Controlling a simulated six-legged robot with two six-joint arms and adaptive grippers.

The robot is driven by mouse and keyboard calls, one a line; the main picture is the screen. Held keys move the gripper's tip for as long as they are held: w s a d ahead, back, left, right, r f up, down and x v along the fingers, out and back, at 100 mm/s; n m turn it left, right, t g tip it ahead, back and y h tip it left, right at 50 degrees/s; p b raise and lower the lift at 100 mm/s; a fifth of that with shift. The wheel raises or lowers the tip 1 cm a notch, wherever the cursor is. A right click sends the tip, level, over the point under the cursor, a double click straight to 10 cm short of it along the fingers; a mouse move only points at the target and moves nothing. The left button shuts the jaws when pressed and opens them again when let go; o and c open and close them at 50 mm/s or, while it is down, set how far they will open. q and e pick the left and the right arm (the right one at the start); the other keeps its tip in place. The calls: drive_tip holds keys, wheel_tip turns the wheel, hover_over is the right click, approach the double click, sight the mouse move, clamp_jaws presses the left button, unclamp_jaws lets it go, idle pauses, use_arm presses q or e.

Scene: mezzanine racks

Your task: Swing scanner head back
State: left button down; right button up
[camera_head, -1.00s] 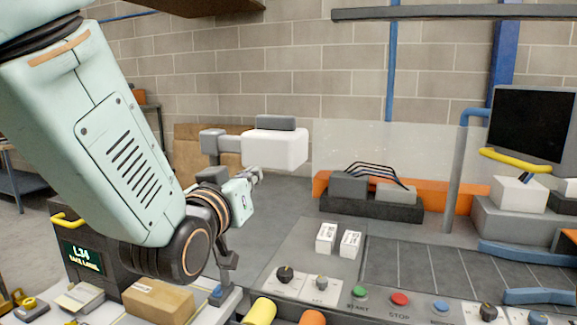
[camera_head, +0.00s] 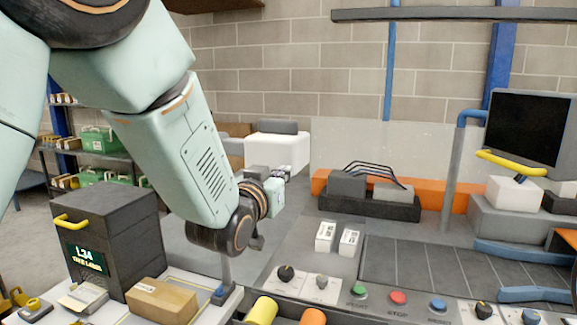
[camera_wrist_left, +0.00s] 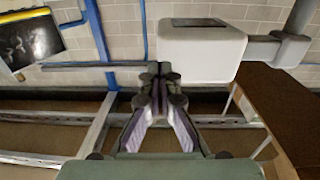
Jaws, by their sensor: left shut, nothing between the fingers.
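The scanner head is a white block with a grey top (camera_head: 278,150), standing in front of the brick wall. My left arm hides its left side and mount in the head view. In the left wrist view the white scanner head (camera_wrist_left: 201,55) is large at the upper middle, with a grey jointed bracket on its right. My left gripper (camera_head: 287,172) is just below the head in the head view. In the wrist view its fingertips (camera_wrist_left: 160,72) are together and empty, at the head's lower left edge. I cannot tell whether they touch it. My right gripper is not in view.
A control panel with knobs and buttons (camera_head: 398,298) runs along the front. Two white boxes (camera_head: 337,238) lie on the grey top. A dark label printer (camera_head: 113,235) and a cardboard box (camera_head: 161,299) stand at left. A monitor (camera_head: 527,127) is at right.

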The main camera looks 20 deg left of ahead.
sight(293, 166)
use_arm(q)
drive_tip(key=w, duration=0.3)
drive_tip(key=shift+w+d+f+p, duration=0.1)
drive_tip(key=shift+w+d+p, duration=0.1)
drive_tip(key=shift+d+p, duration=0.1)
drive_tip(key=shift+w+a+f, duration=0.15)
drive_tip(key=shift+w, duration=0.15)
drive_tip(key=shift+s+r, duration=0.25)
drive_tip(key=shift+s, duration=0.2)
drive_tip(key=shift+w, duration=0.1)
drive_tip(key=shift+w+d+f, duration=0.1)
drive_tip(key=shift+w+d, duration=0.05)
drive_tip(key=shift+w, duration=0.3)
drive_tip(key=shift+w+d+f, duration=0.1)
drive_tip(key=shift+w+d, duration=0.05)
drive_tip(key=shift+w, duration=0.3)
drive_tip(key=shift+r, duration=0.4)
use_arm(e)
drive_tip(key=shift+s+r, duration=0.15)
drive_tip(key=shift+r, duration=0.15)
use_arm(q)
drive_tip(key=shift+s+f, duration=0.15)
drive_tip(key=shift+f, duration=0.05)
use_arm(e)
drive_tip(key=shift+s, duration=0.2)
